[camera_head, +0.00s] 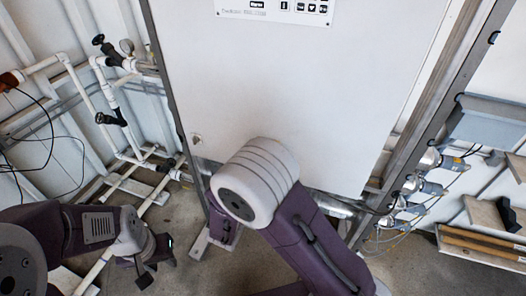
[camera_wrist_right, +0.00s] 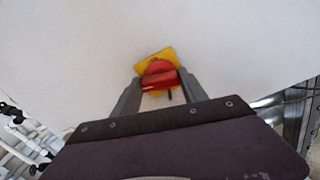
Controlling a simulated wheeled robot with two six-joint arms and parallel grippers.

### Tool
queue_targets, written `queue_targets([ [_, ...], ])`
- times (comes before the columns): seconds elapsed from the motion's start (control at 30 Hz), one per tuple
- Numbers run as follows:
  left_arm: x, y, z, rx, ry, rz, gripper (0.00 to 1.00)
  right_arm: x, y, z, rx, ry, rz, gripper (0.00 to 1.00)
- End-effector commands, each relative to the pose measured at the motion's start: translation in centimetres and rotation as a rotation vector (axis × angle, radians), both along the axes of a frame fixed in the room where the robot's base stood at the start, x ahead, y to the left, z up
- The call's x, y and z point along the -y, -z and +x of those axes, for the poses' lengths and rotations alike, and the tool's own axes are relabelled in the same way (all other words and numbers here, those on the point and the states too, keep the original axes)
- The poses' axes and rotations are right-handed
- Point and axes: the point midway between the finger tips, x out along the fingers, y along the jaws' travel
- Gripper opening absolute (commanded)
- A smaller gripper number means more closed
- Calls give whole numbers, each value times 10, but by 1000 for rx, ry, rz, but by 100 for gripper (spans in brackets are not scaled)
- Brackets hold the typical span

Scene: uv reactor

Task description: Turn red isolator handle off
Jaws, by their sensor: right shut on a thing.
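The red isolator handle (camera_wrist_right: 160,79) sits on a yellow square plate (camera_wrist_right: 148,67) on the white panel face in the right wrist view. The plate looks tilted in that view, and the red grip bar lies nearly crosswise. My right gripper (camera_wrist_right: 161,88) is shut on the red handle, with one finger at each side of it. In the head view the handle and my right gripper are hidden behind my right arm. My left gripper (camera_head: 153,264) is low at the left in the head view, apart from the panel, its fingers spread and empty.
The large white cabinet (camera_head: 290,80) fills the middle, framed by metal posts. White pipes with black valve handles (camera_head: 112,118) stand at the left. Metal fittings with cables (camera_head: 415,187) and a shelf of wooden pieces (camera_head: 484,246) are at the right.

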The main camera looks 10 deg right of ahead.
Motion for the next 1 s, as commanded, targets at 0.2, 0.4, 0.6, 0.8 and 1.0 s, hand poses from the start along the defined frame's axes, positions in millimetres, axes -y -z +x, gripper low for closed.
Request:
queue_targets([
  [0.2,0,-15,0,0,0,0,36,0,-2,0,-78,0,-113,10],
  [0.4,0,-22,0,0,0,0,36,0,0,0,-123,0,-179,10],
  [0.6,0,-24,0,0,0,0,36,0,1,0,-143,0,-210,10],
  [0.8,0,-24,0,0,0,0,36,0,1,0,-149,0,-218,10],
  [1.0,0,-24,0,0,0,0,36,0,1,0,-149,0,-219,10],
])
